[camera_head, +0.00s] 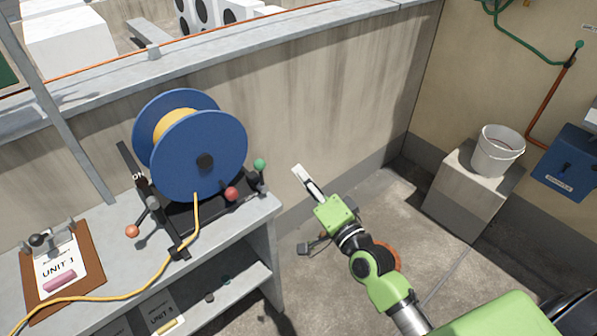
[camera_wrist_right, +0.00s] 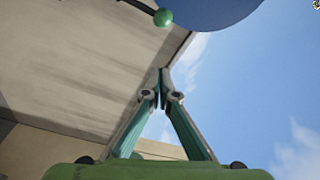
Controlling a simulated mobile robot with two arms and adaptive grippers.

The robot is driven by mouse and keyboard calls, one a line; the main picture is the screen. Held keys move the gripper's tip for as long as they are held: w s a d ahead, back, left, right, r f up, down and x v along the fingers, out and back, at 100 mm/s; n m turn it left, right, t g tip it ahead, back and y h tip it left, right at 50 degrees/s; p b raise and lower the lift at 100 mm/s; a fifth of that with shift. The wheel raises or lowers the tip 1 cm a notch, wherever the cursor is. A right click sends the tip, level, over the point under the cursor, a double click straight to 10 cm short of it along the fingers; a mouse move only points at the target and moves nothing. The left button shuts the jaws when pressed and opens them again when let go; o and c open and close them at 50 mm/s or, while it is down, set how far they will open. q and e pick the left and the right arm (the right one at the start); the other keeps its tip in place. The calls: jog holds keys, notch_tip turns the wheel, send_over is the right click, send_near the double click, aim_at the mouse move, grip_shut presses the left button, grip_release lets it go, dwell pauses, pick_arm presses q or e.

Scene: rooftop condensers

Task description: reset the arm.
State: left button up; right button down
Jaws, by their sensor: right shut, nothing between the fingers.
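My right arm comes in from the lower right in the head view. Its right gripper (camera_head: 303,178) is over the floor, to the right of the shelf unit and in front of the stained wall. In the right wrist view the right gripper (camera_wrist_right: 162,75) has its fingertips together with nothing between them. Part of the blue reel (camera_head: 205,150) shows at the top of the wrist view (camera_wrist_right: 205,12), apart from the fingers. My left gripper is in neither view.
The reel with yellow cord stands on a grey shelf unit (camera_head: 262,212), with red and green knobs beside it. A clipboard (camera_head: 62,275) lies at the left. A white bucket (camera_head: 498,152) stands on a concrete block (camera_head: 470,192) at the right. A blue box (camera_head: 568,163) is on the wall.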

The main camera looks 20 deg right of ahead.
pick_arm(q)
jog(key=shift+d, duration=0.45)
pick_arm(e)
jog(key=s+f+n+g+h, duration=0.1)
jog(key=s+f+n+g, duration=0.2)
jog(key=f, duration=0.9)
jog(key=s+d+f+n+g, duration=0.15)
jog(key=s+f, duration=0.35)
jog(key=f, duration=0.8)
jog(key=s+f+n+g+h, duration=0.1)
jog(key=s+f+g, duration=0.25)
jog(key=f, duration=0.85)
jog(key=s+f+n+g, duration=0.4)
jog(key=s+f, duration=0.9)
jog(key=s, duration=0.1)
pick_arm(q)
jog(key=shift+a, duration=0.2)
pick_arm(e)
jog(key=s+d+f+n+g, duration=0.1)
jog(key=s+f, duration=0.3)
jog(key=s, duration=0.7)
jog(key=s+f+n+g+h, duration=0.1)
jog(key=s+f+n+g, duration=0.2)
jog(key=s, duration=0.9)
notch_tip(320, 180, down, 2)
jog(key=shift+d+f+g+h, duration=0.3)
jog(key=shift+d+g, duration=0.1)
jog(key=shift+g, duration=0.3)
